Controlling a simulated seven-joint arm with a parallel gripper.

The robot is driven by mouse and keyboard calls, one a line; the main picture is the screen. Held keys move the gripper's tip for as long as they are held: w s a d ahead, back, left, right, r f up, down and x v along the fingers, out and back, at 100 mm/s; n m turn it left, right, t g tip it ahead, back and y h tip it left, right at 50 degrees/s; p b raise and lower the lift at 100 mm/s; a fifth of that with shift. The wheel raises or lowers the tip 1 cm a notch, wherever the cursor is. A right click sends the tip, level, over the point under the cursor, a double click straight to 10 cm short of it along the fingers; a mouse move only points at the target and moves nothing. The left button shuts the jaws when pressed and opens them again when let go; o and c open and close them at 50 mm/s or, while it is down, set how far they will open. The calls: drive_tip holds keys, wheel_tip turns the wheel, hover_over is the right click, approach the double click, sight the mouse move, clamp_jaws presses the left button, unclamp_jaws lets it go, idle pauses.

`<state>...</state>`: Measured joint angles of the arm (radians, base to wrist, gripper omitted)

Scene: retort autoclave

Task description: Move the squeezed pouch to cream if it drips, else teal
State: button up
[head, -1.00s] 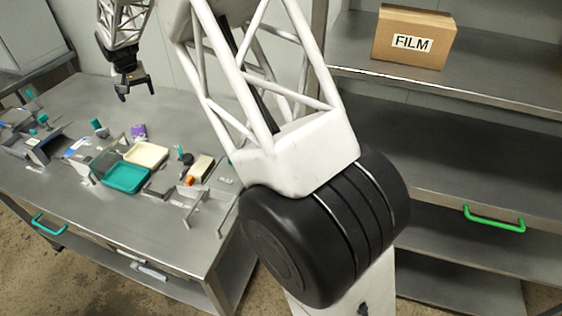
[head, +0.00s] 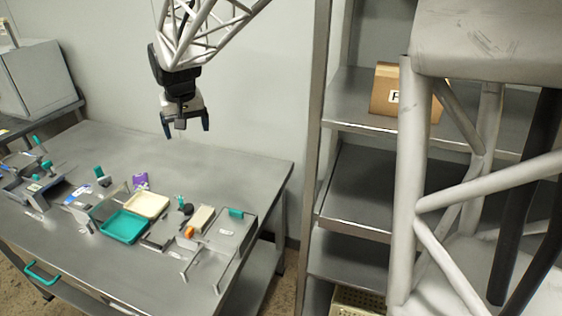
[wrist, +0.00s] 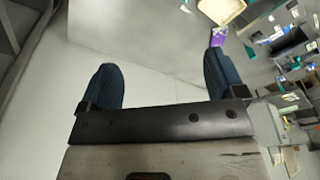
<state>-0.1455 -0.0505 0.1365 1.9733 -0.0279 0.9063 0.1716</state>
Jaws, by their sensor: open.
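A teal tray (head: 124,227) and a cream tray (head: 147,204) lie side by side on the steel table in the head view. A purple pouch (head: 140,181) is just behind the cream tray. In the wrist view the purple pouch (wrist: 219,37) and the cream tray (wrist: 234,8) show at the top. My gripper (head: 186,128) hangs in the air above the back of the table, open and empty, with both dark fingers (wrist: 160,85) apart. Whether the pouch drips cannot be told from here.
A small fixture with a tan block (head: 203,219) stands right of the trays. Other fixtures (head: 40,185) stand at the left. A shelf rack with a cardboard box (head: 386,88) is at the right. The back right of the tabletop (head: 235,170) is clear.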

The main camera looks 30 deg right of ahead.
drive_tip(key=s+d+f, duration=0.1)
drive_tip(key=s+d, duration=0.2)
drive_tip(key=s, duration=0.9)
drive_tip(key=s+d+f, duration=0.1)
drive_tip(key=s+d, duration=0.2)
drive_tip(key=s, duration=0.9)
drive_tip(key=s+d+f, duration=0.1)
drive_tip(key=s+d, duration=0.2)
drive_tip(key=s, duration=0.9)
drive_tip(key=shift+s+d+t, duration=0.2)
drive_tip(key=shift+d+t, duration=0.1)
drive_tip(key=shift+d, duration=0.05)
drive_tip(key=shift+o, duration=0.4)
